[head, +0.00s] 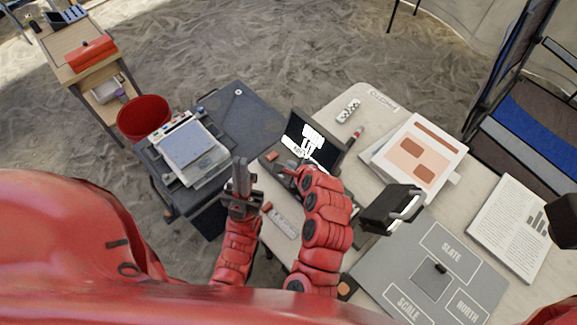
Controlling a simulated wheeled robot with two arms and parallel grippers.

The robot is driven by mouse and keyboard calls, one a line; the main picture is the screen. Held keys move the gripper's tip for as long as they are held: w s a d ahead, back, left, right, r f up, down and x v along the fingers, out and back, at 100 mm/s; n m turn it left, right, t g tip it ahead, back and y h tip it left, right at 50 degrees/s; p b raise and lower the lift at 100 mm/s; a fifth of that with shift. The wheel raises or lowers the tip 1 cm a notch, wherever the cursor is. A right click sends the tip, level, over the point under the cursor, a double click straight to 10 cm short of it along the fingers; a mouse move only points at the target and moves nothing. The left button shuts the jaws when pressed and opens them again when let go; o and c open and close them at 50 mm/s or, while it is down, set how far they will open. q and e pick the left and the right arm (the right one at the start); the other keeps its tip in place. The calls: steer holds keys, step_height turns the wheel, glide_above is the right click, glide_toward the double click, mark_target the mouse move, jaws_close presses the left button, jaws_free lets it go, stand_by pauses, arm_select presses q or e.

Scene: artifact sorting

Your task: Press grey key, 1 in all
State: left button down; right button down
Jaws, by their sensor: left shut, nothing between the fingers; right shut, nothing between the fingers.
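A dark case-like console (268,162) stands on the pale table with its lid up. Its lit screen (311,143) shows white shapes. An orange-red patch shows on its base, left of the screen. I cannot make out the grey key; my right arm covers part of the base. My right gripper (299,169) is at the console, just below the screen, shut and mostly hidden by its own wrist; I cannot tell whether it touches a key. My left gripper (240,173) is shut and empty, pointing up, left of the console and apart from it.
A dark cart (240,110) with a grey device (190,150) and a red bucket (144,117) stand left.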

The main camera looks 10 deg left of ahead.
steer(key=shift+r, duration=0.3)
step_height(320, 180, up, 5)
steer(key=p, duration=0.5)
stand_by(0.4)
steer(key=shift+s+f, duration=0.1)
stand_by(0.4)
